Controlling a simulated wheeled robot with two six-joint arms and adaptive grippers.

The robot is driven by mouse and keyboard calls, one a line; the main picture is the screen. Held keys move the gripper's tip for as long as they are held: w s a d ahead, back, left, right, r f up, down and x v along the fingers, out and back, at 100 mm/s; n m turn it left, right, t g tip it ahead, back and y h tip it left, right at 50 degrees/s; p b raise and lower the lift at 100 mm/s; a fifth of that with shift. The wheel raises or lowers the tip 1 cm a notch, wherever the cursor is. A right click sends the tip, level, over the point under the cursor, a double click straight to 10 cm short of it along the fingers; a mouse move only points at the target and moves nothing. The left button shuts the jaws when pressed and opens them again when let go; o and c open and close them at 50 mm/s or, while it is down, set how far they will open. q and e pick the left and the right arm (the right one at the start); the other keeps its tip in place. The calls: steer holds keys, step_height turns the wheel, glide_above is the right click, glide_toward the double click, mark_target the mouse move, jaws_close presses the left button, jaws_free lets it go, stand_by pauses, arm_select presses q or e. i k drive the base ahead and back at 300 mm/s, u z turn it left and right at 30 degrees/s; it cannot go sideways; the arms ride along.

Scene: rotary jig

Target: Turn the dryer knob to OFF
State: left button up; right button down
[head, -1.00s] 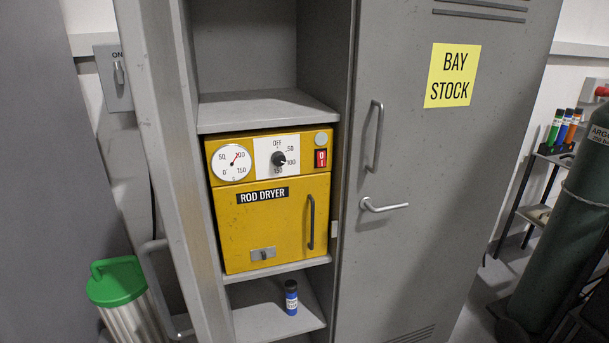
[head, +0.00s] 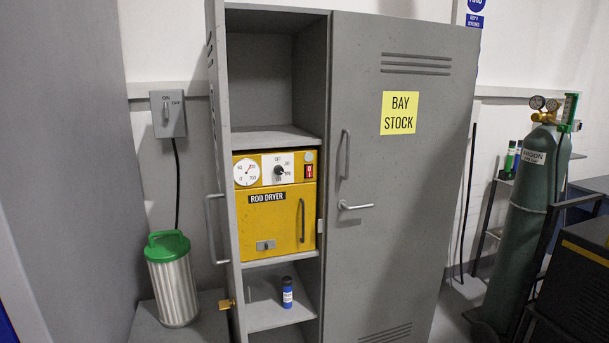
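The yellow rod dryer (head: 275,225) sits on a shelf in the left bay of the grey locker, whose left door stands open. Its round black knob (head: 278,170) is on a white dial plate (head: 288,160) at the top of the front, with OFF marked at the top. The pointer's exact setting is too small to read now; it looks turned away from OFF, to the lower right. A round gauge (head: 246,172) is left of the dial and a red switch (head: 309,172) is right of it. Neither of my grippers is in view.
The open door (head: 224,220) stands left of the dryer; the right door (head: 395,200) is closed. A blue bottle (head: 287,294) stands on the lower shelf. A green-lidded canister (head: 173,280) is at left, below a wall switch (head: 168,114). An argon cylinder (head: 532,215) stands at right.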

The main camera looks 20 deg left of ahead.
mark_target(279, 169)
steer(key=z, duration=0.6)
steer(key=i, duration=1)
steer(key=z, duration=0.45)
steer(key=i, duration=1.15)
steer(key=u, duration=1.3)
steer(key=i, duration=0.85)
steer(key=u, duration=0.9)
